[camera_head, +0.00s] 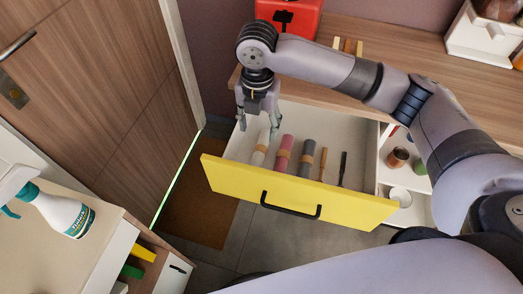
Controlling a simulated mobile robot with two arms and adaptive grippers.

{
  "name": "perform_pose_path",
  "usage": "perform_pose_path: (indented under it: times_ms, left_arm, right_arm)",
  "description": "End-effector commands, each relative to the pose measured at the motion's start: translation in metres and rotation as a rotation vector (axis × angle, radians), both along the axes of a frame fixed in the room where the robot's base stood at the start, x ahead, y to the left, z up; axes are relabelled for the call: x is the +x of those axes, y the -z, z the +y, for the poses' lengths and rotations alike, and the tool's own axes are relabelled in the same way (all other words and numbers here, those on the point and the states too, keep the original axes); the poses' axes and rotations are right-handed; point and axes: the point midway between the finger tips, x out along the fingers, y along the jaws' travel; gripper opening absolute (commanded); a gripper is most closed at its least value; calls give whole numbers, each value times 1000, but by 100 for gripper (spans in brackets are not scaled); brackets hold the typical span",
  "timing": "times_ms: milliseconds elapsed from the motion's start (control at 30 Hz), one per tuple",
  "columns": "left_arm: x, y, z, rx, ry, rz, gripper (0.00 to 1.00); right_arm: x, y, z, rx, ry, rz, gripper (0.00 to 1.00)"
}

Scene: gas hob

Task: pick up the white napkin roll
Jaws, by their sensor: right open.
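The white napkin roll (261,147) lies in the open yellow-fronted drawer (290,199), leftmost in a row, with a tan band around it. Beside it lie a pink roll (283,154) and a grey roll (306,158), each with a band. My right gripper (257,122) hangs over the drawer's left rear part, fingers pointing down. It is open and empty, just above and behind the white roll's far end. Whether a finger touches the roll, I cannot tell. My left gripper does not show.
Dark slim utensils (342,169) lie right of the rolls. The wooden counter (400,50) above bears a red box (288,15). Shelves with a copper-coloured cup (397,157) are right of the drawer. A spray bottle (62,212) stands at left, near a door (90,80).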

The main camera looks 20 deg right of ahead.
Motion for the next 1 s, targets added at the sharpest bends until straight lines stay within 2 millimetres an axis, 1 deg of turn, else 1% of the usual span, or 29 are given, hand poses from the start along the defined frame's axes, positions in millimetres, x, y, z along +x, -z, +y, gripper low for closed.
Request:
perform_pose_path:
  times_ms: [33,200,300,400,500,667,900,1000]
  left_arm:
    - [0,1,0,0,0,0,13]
    - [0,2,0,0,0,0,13]
    - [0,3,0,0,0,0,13]
    - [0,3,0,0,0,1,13]
    - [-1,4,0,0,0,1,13]
    - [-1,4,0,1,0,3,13]
    - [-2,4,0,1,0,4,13]
    - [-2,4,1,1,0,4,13]
  right_arm:
    - [-1,12,-1,-2,2,4,53]
    - [-1,51,0,0,4,4,53]
    - [0,72,0,-1,4,3,53]
    - [0,88,0,0,4,1,53]
    - [1,99,0,1,5,-1,53]
    - [1,108,1,2,4,-1,53]
    - [6,142,4,1,5,1,53]
    - [6,152,4,0,5,-1,53]
